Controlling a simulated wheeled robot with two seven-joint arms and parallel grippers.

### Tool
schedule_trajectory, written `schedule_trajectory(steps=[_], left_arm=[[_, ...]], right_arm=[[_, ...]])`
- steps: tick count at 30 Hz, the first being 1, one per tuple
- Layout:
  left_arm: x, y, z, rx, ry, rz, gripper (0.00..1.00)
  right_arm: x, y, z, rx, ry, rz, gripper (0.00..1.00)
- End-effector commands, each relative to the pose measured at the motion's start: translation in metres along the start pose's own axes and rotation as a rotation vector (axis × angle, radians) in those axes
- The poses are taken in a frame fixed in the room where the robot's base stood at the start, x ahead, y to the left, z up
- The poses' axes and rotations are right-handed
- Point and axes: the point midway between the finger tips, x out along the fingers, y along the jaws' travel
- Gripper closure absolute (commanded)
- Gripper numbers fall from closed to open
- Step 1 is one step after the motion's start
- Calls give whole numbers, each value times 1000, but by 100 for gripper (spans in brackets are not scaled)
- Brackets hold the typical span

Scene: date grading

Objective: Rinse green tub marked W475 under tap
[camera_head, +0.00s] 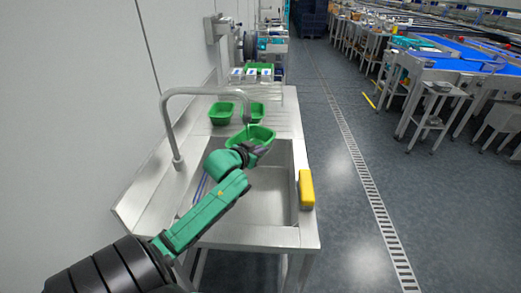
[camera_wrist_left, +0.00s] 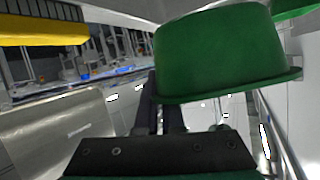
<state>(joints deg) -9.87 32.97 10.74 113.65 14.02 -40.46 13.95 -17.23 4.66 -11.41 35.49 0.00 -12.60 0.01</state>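A green tub (camera_head: 262,133) is held open side up above the far part of the steel sink (camera_head: 265,205), near the tap's spout end. My left gripper (camera_head: 257,149) is at its near rim. In the left wrist view the tub (camera_wrist_left: 215,55) fills the upper right, and the dark fingers (camera_wrist_left: 163,112) close at its rim. No marking is legible on it. The tap (camera_head: 165,115) rises from the sink's left ledge and arches right; I see no water stream. Two more green tubs stand behind the sink, one at left (camera_head: 221,114) and one at right (camera_head: 257,107). My right gripper is out of view.
A yellow block (camera_head: 306,189) lies on the sink's right rim. Thin blue rods (camera_head: 200,187) are at the sink's left side. A green tray (camera_head: 262,66) with white items is farther back.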

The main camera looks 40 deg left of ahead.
Motion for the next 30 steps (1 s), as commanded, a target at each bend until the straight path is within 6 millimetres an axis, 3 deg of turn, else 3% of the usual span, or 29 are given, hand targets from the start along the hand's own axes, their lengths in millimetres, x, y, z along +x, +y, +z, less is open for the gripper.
schedule_trajectory(steps=[30], left_arm=[[-10, 6, 3, 0, 1, 0, 100]], right_arm=[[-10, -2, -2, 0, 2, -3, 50]])
